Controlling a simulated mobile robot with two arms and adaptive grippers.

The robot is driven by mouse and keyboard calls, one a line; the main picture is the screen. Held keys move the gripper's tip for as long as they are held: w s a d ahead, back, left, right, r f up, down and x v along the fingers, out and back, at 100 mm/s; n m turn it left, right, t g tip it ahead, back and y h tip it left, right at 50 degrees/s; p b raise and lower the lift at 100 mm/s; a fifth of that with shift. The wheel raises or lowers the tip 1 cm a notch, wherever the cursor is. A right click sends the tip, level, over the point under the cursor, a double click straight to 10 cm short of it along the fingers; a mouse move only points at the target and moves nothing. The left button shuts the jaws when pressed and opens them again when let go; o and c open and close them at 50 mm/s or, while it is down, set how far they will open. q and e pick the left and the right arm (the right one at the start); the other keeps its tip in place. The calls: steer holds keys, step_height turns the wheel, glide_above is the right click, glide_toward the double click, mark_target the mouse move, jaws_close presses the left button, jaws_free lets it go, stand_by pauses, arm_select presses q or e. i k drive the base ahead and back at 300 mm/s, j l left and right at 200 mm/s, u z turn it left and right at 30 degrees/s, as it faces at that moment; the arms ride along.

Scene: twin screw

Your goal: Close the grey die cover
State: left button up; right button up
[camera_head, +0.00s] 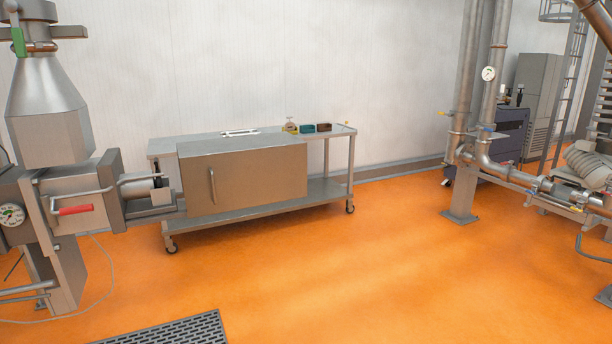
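A large grey-brown box-like cover (258,178) with a vertical bar handle (212,187) on its front stands at the left of centre. It is in front of a steel cart, and its left side meets the end of the steel machine (85,205). It looks like the die cover, but I cannot tell whether it is open or closed. Its inside and far side are hidden. Neither of my grippers shows in the head view.
The wheeled cart (338,190) carries small containers (308,128) on top. A steel hopper (48,105) and red-handled lever (75,209) are at the left. Pipes (467,100) stand at the right. A dark floor grate (170,334) lies in front. The orange floor (350,270) between is clear.

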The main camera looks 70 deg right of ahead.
mark_target(222, 175)
steer(key=z, duration=1.9)
steer(key=i+l, duration=0.1)
steer(key=l, duration=0.1)
